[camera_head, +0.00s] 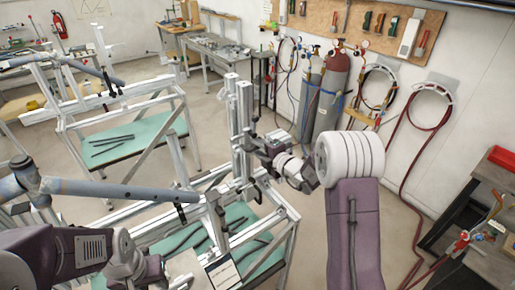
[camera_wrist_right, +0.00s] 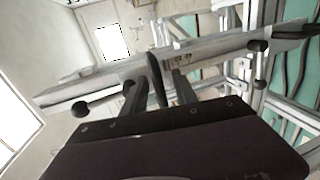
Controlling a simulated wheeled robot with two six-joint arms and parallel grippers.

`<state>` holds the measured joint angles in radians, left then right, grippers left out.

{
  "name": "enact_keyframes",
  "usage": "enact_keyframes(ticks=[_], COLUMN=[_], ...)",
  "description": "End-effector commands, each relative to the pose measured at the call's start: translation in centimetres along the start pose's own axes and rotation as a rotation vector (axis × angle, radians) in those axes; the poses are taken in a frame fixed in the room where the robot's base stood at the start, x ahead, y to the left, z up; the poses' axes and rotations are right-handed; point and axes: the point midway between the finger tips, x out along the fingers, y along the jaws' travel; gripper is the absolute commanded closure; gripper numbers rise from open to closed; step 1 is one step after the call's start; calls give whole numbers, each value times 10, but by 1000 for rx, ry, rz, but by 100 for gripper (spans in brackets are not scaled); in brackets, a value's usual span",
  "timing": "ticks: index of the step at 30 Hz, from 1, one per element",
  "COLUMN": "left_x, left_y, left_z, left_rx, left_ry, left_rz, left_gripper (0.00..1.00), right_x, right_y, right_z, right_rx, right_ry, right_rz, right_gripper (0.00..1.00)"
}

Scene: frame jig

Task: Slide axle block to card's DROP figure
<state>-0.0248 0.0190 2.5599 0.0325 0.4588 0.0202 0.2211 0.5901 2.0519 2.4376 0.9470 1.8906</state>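The axle block is hard to single out. In the head view the right gripper (camera_head: 262,148) is beside the twin upright posts (camera_head: 240,115). A white card (camera_head: 222,272) is low on the jig; its figures are too small to read. My left gripper (camera_head: 160,272) is at the bottom left, its fingers unclear.
A grey-blue tube (camera_head: 110,190) lies across the aluminium frame at left. Dark rods lie on a green shelf (camera_head: 215,240) below. Another frame (camera_head: 110,110) stands behind. Gas cylinders (camera_head: 330,90) stand by the wall, and a workbench (camera_head: 470,220) is at right.

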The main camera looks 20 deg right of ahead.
Motion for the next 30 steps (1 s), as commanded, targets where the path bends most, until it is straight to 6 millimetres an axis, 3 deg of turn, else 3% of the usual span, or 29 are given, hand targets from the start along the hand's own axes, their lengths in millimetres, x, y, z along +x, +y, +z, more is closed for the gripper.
enact_keyframes(ticks=[7,15,19,30], left_x=[4,19,21,21], left_y=[0,0,0,0], left_z=[0,2,2,2], left_rx=[0,0,0,0], left_ry=[0,0,0,0], left_rz=[0,0,0,0], left_gripper=[64,64,64,64], right_x=[-8,-65,-84,-90], right_y=[0,-2,-1,0], right_z=[1,2,2,1], right_rx=[-1,0,0,1], right_ry=[-1,-4,-2,0], right_rz=[2,2,1,0], right_gripper=[66,66,66,66])
